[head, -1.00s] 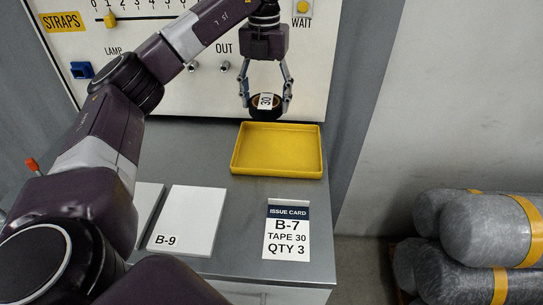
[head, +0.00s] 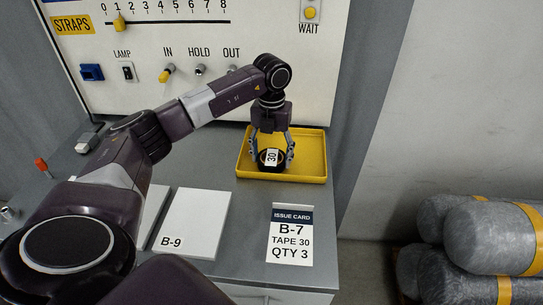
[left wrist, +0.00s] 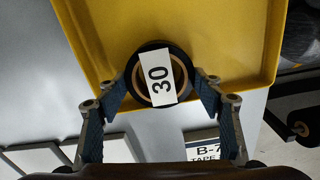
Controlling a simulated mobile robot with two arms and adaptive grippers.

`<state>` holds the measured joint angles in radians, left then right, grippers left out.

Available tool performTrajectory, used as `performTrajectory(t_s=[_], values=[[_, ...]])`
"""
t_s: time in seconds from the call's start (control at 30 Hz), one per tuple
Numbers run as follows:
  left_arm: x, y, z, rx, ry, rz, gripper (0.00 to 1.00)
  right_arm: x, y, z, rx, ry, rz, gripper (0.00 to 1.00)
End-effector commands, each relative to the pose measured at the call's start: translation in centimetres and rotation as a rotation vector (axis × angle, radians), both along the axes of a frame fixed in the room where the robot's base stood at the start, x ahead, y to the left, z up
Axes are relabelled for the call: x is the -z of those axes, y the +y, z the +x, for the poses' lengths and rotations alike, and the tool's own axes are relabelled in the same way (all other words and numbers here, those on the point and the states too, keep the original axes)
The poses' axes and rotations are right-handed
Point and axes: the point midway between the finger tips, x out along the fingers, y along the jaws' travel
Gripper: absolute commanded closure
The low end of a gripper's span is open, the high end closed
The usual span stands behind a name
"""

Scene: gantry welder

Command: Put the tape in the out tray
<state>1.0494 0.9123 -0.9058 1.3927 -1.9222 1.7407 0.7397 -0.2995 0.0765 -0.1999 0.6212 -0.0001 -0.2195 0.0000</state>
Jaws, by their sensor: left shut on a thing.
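The tape (head: 271,159) is a black roll with a white label reading 30. My left gripper (head: 272,157) is shut on it, low over the yellow out tray (head: 310,157), near the tray's left front part. In the left wrist view the tape (left wrist: 160,78) sits between the two fingertips, in front of the yellow tray floor (left wrist: 215,40). I cannot tell whether the tape touches the tray floor. No other roll shows in the tray. My right gripper is not in view.
An issue card (head: 291,235) reading B-7, TAPE 30, QTY 3 lies in front of the tray. A white B-9 pad (head: 193,222) lies to its left. Behind stands a panel (head: 190,40) with switches. Grey cylinders (head: 480,235) lie at right, off the bench.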

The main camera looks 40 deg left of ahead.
Motion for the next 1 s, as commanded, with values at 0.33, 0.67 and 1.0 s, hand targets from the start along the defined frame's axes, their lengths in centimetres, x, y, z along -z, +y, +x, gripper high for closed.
performTrajectory(t_s=[0.33,0.67,1.0], values=[[0.91,-0.02,0.03,0.001,-0.001,-0.001,0.65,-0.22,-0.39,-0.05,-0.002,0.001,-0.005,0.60],[1.13,-0.02,0.01,0.001,-0.001,-0.001,0.22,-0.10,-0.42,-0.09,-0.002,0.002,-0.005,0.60],[0.52,-0.02,0.10,0.001,-0.004,0.000,0.22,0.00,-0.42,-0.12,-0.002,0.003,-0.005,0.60]])
